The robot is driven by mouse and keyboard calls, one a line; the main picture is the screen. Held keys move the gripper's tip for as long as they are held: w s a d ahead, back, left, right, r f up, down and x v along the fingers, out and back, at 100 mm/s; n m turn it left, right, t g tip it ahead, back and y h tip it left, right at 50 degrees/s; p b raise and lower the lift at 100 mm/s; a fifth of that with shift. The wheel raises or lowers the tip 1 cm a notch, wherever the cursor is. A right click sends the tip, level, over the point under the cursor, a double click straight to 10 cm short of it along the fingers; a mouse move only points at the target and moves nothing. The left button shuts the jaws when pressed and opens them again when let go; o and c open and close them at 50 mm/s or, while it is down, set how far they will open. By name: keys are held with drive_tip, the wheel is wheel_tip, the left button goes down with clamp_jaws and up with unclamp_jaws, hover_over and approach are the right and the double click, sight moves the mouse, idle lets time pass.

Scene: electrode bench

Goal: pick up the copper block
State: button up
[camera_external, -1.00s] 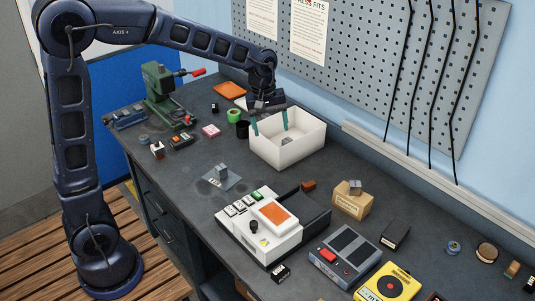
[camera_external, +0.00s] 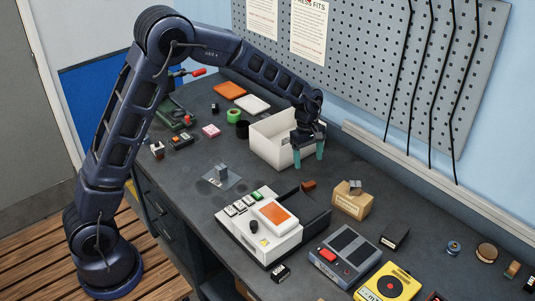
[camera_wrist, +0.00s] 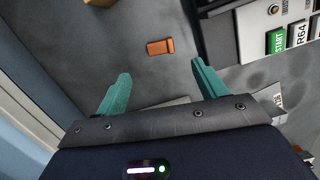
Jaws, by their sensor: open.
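The copper block (camera_external: 308,185) is a small orange-brown block lying on the dark bench, just behind the black bed of the white machine. In the wrist view the copper block (camera_wrist: 160,47) lies flat, ahead of the fingertips and roughly between their lines. My gripper (camera_external: 308,155) has teal fingers and hangs above the bench at the right corner of the white bin, up and behind the block. In the wrist view my gripper (camera_wrist: 158,80) is open, with nothing between its fingers.
The white open bin (camera_external: 270,150) is close beside my gripper on the left. The white machine (camera_external: 255,235) with its dark bed (camera_external: 308,212) stands in front of the block. A cardboard box (camera_external: 352,204) with a grey block on top is to the right.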

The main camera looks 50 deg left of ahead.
sight(309, 184)
drive_tip(key=f, duration=0.3)
drive_tip(key=d+f, duration=0.1)
drive_tip(key=f, duration=0.5)
drive_tip(key=shift+s+d, duration=0.15)
drive_tip(key=shift+d, duration=0.05)
drive_tip(key=shift+r, duration=0.1)
drive_tip(key=c, duration=1.3)
drive_tip(key=shift+o, duration=0.2)
